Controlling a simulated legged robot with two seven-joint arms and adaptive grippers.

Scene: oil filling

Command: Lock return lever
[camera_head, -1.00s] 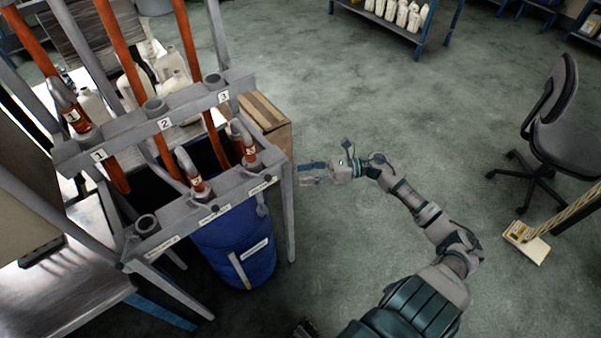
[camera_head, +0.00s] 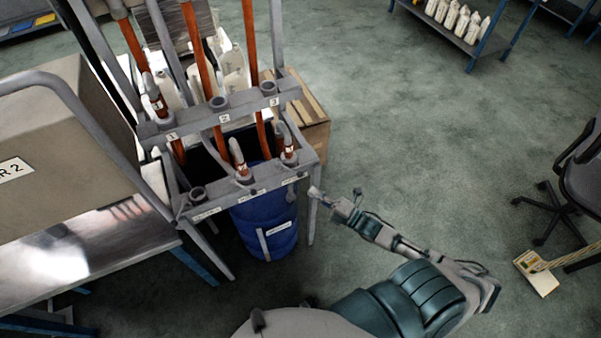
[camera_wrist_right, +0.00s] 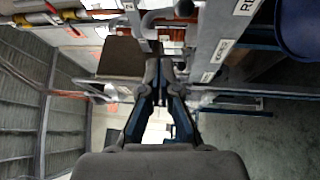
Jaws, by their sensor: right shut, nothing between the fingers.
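The grey rack's lower bar (camera_head: 225,199) carries hose nozzles with orange hoses and several small white labels. One label (camera_wrist_right: 245,6), starting "RE", shows at the top of the right wrist view. My right gripper (camera_head: 316,192) is just right of the bar's right end. In the right wrist view its fingers (camera_wrist_right: 166,62) are shut and empty, close to a grey curved pipe (camera_wrist_right: 160,22); contact is unclear. My left gripper is out of view.
A blue barrel (camera_head: 266,228) stands under the rack, with a cardboard box (camera_head: 308,125) behind its right side. A metal table (camera_head: 85,262) stands at the left. An office chair (camera_head: 578,185) is at the far right. The floor between is clear.

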